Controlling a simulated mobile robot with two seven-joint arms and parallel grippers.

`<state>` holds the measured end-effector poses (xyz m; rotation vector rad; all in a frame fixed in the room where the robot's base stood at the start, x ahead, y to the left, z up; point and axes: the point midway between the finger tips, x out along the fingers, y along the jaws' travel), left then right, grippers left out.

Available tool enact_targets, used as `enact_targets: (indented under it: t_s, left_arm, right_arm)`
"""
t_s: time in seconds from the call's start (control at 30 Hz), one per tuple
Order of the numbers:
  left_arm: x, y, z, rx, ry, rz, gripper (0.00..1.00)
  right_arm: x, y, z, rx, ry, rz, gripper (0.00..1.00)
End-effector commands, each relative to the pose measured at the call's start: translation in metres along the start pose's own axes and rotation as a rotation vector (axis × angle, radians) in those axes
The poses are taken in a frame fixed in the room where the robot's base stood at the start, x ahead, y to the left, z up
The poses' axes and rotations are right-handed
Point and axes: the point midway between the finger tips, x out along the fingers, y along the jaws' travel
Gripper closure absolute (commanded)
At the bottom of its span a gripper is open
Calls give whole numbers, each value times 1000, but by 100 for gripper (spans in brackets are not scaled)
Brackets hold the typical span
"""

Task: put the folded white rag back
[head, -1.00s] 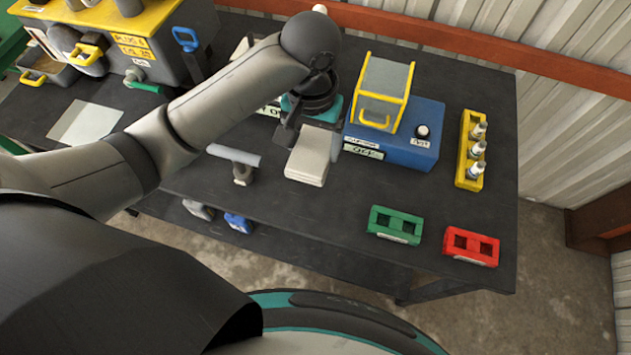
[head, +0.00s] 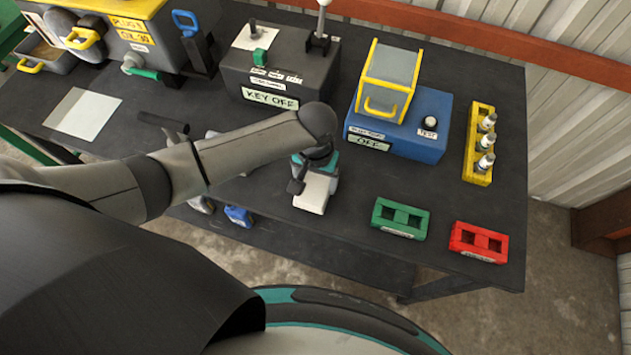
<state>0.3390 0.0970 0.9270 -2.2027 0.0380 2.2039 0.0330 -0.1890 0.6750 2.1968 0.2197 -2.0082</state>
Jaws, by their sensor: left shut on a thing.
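The folded white rag (head: 312,196) is a small pale block near the front edge of the black table (head: 345,225), left of the green holder. My left gripper (head: 303,178) is over its far end, pointing down, and is shut on it. The wrist hides the rag's far part, and I cannot tell whether the rag touches the table. My right gripper is not in view.
A green holder (head: 400,219) and a red holder (head: 479,242) stand near the front edge. Behind are a blue tester box (head: 420,135), a yellow rack with white bottles (head: 471,163) and a dark "KEY OFF" box (head: 270,75). Bare table lies right of the rag.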

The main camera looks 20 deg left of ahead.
Motion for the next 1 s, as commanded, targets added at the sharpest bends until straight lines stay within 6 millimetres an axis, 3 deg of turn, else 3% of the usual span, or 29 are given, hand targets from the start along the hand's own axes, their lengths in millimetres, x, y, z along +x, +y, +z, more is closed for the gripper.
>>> enact_targets:
  t_s: [0.1,0.47,0.5,0.63,1.0]
  left_arm:
    - [10,0,0,0,1,0,68]
    - [13,0,0,-1,1,1,68]
    - [14,0,0,0,1,1,14]
    - [13,0,0,0,1,1,0]
    - [3,0,-1,0,3,1,0]
  right_arm:
    - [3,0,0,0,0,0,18]
    - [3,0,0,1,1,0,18]
    - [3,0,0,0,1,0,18]
    - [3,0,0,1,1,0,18]
    - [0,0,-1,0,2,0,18]
